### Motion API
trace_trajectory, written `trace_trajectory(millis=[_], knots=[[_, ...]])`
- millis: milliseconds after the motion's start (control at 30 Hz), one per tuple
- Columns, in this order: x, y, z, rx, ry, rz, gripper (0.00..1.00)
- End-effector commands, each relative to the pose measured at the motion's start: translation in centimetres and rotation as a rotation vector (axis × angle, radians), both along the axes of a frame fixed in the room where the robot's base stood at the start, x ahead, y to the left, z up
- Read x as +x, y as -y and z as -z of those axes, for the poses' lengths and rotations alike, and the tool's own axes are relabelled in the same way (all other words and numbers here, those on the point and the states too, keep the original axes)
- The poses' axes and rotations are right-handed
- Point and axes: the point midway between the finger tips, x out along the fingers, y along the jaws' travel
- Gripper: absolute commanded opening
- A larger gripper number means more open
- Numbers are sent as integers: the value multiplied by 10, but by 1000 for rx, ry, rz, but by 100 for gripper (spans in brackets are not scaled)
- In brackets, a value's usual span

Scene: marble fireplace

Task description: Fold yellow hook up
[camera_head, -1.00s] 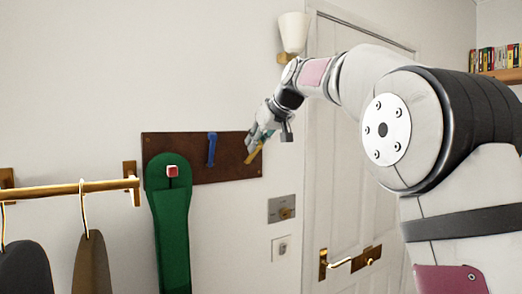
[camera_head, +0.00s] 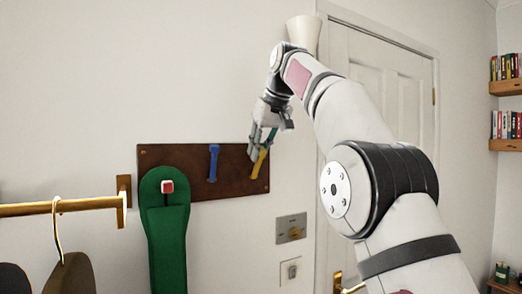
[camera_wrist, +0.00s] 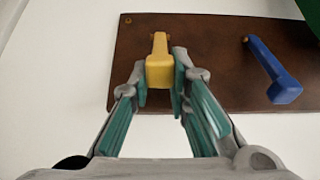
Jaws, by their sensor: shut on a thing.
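The yellow hook (camera_wrist: 160,68) is on the right part of a dark brown wall board (camera_wrist: 212,62).
A blue hook (camera_head: 213,162) hangs on the board's middle. A green strap-like item (camera_head: 170,235) hangs from a red-tipped hook (camera_head: 168,187) at left. A brass rail (camera_head: 62,206) with hangers juts out lower left. A switch plate (camera_head: 291,228) and a door (camera_head: 385,85) are at right.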

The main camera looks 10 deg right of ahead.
Motion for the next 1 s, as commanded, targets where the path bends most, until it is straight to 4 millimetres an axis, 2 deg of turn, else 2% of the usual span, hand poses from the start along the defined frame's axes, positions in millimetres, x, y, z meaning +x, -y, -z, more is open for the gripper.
trace_trajectory(millis=[367, 400, 500, 1000], knots=[[1, 0, 1, -1, -4, -1, 0], [1, 0, 1, -1, -4, -1, 19], [0, 0, 1, -1, -4, -1, 38], [-3, 1, -5, -1, -2, -1, 38]])
